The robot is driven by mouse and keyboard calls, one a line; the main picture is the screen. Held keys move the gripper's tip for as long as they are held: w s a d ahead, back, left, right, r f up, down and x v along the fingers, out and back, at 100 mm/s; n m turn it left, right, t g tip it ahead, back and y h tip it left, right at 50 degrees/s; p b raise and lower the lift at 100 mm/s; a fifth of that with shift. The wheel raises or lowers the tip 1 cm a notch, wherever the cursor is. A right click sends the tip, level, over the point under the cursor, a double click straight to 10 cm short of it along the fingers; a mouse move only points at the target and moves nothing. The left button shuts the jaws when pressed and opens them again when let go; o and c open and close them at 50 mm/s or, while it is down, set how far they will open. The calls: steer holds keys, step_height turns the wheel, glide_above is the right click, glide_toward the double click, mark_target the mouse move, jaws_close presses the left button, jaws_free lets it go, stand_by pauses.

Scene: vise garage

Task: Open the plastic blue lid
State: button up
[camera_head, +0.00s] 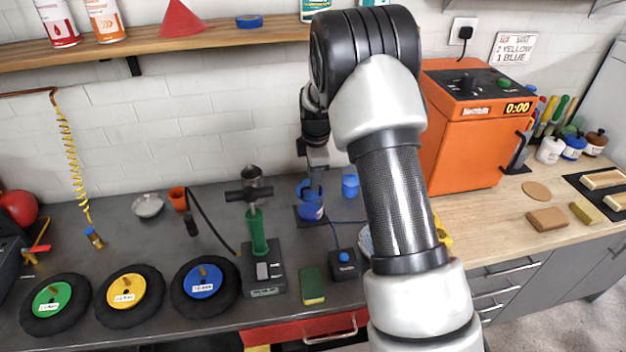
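A blue container (311,211) with a pale label stands on a dark pad on the grey bench, near the wall. A blue lid-like part (303,188) shows at its top, partly hidden by my gripper. My gripper (312,186) points down at the top of this container, with its fingers at or just over the blue part. The fingers are small and dark here, so I cannot tell whether they are open, shut or touching the lid. A smaller blue cylinder (350,186) stands just to the right, apart from my gripper.
A dark box with a blue button (344,263) and a green-yellow sponge (312,285) lie in front. An orange oven (470,145) is right, behind my arm. A wooden shelf (215,40) hangs above.

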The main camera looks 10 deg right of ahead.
steer(key=shift+w+f, duration=0.15)
steer(key=shift+f, duration=0.85)
jaws_close()
stand_by(0.8)
